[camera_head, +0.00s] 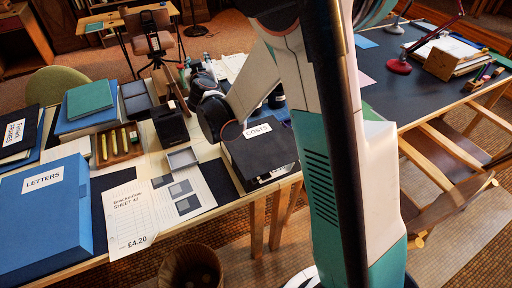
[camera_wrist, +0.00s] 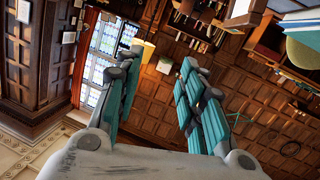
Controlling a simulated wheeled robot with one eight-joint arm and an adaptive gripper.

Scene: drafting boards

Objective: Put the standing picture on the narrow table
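My gripper (camera_wrist: 161,58) is open in the wrist view, its two teal-padded fingers well apart with nothing held between them. It faces the panelled wall and a window, which appear tilted. In the head view my arm crosses the middle and hides part of the desk; I cannot make out the fingertips there. A thin brown upright piece (camera_head: 177,92) stands behind a black box on the left desk; it may be the standing picture seen nearly edge-on, but I cannot be sure. A small light-wood table (camera_head: 104,19) stands at the back left; I cannot tell whether it is the narrow table.
The left desk holds a blue LETTERS box (camera_head: 45,208), a black COSTS box (camera_head: 260,150), a tray of yellow pieces (camera_head: 120,155) and a price sheet (camera_head: 130,217). A waste basket (camera_head: 190,268) stands in front. A dark desk (camera_head: 385,85) and wooden chair (camera_head: 450,190) are right.

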